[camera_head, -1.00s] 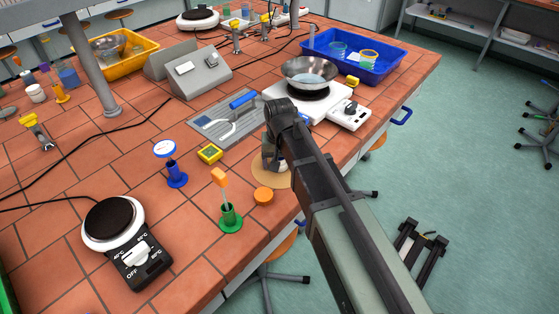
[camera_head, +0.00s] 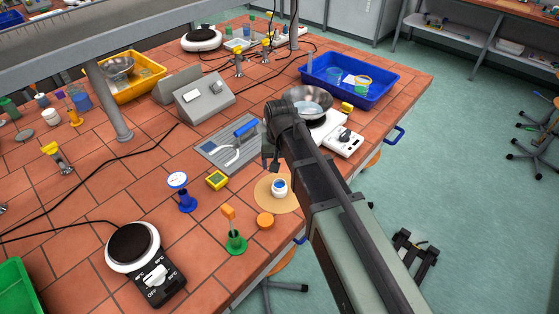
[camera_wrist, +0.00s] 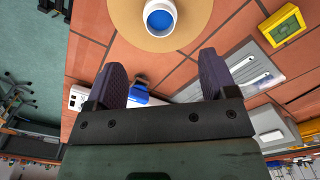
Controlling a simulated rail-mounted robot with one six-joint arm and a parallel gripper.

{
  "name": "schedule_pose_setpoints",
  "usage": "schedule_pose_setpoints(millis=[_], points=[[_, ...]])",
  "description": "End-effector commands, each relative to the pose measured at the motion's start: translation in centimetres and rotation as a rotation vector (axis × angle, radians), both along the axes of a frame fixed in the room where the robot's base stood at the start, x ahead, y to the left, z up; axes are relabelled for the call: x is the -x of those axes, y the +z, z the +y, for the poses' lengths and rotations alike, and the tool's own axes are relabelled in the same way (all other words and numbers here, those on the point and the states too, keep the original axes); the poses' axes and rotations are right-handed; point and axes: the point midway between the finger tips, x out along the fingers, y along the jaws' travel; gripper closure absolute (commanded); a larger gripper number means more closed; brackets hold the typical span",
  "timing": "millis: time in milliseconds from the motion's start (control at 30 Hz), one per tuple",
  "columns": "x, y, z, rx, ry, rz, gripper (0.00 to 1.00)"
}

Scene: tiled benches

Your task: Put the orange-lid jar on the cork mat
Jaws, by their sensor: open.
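A small white jar (camera_head: 279,188) with a blue round top or blue contents stands upright on the round cork mat (camera_head: 264,203). In the wrist view the jar (camera_wrist: 159,18) shows a white rim around blue, and the mat (camera_wrist: 202,20) lies under it. No orange lid is on this jar. A flat orange round piece (camera_head: 265,221), like a lid, lies on the tiles beside the mat. My gripper (camera_head: 270,160) is open, empty and apart from the jar. Its two fingers (camera_wrist: 161,70) are spread in the wrist view.
A green stand (camera_head: 236,243), a blue stand (camera_head: 183,195) and a yellow timer (camera_head: 217,180) stand near the mat. A grey tray (camera_head: 228,145) and a hotplate with a metal bowl (camera_head: 308,103) lie behind. The bench edge is close on the right.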

Motion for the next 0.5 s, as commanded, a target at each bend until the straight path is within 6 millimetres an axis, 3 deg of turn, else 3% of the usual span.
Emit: schedule_pose_setpoints(millis=[67, 133, 167, 333, 400, 500], points=[[0.0, 0.1, -0.1, 0.000, 0.000, 0.000, 0.22], [0.9, 0.0, -1.4, 0.000, -0.007, 0.000, 0.22], [1.7, 0.0, -2.8, 0.001, -0.014, 0.000, 0.22], [9.8, -0.1, -13.3, 0.001, -0.054, 0.000, 0.22], [12.3, -0.1, -15.8, 0.001, -0.064, 0.000, 0.22], [13.3, -0.1, -17.1, 0.002, -0.065, 0.000, 0.22]])
